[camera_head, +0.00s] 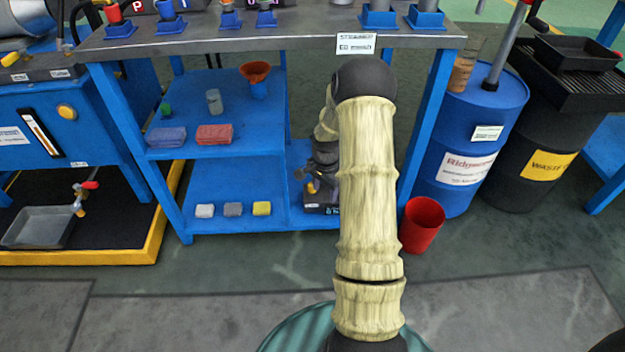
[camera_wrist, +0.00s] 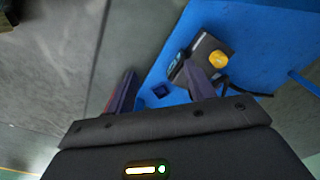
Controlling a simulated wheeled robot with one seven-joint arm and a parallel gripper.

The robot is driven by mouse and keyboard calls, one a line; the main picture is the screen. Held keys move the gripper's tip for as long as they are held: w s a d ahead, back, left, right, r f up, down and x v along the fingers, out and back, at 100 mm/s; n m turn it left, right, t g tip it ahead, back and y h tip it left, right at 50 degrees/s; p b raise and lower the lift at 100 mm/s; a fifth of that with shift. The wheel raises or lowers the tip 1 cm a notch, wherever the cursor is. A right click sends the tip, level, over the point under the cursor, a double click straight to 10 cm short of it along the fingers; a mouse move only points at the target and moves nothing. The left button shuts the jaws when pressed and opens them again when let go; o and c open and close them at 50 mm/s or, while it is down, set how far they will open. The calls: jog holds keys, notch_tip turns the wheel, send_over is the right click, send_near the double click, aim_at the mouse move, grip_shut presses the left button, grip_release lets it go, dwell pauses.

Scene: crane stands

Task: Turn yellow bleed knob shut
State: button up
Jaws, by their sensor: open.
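A round yellow knob (camera_wrist: 218,60) sits on a dark unit (camera_wrist: 203,50) with a small label, on a blue shelf in the wrist view. My gripper (camera_wrist: 158,68) is open, its two dark fingers apart with nothing held between them. The right finger lies just beside the dark unit and near the knob, overlapping part of the unit. The knob is outside the gap, to its right. In the head view, a small yellow part (camera_head: 311,187) shows low beside my arm, above a dark labelled base (camera_head: 322,209). My arm hides much of that area.
The blue shelf unit (camera_head: 218,182) holds sponges, cloths, a jar and an orange funnel (camera_head: 255,74). A shelf post stands right of my arm. A red bucket (camera_head: 422,224), a blue drum (camera_head: 468,150) and a black waste drum (camera_head: 525,150) stand right. The floor in front is clear.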

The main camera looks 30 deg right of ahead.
jog(key=s+a+r+n+p, duration=0.2)
jog(key=a+r, duration=0.4)
jog(key=r, duration=0.3)
jog(key=shift+r+n+p, duration=0.35)
jog(key=shift+n+p, duration=0.2)
jog(key=shift+n, duration=0.25)
jog(key=shift+w, duration=0.1)
jog(key=s+a+r+n+t+p, duration=0.1)
jog(key=s+a+r+n+p, duration=0.6)
jog(key=r, duration=0.5)
jog(key=s+a+r+n+t+p, duration=0.1)
jog(key=s+a+r+n+p, duration=0.4)
jog(key=s+a+r, duration=0.6)
notch_tip(320, 180, up, 38)
jog(key=w+d+p, duration=0.2)
jog(key=p, duration=3.5)
jog(key=shift+d+r+m, duration=0.2)
jog(key=shift+m, duration=0.2)
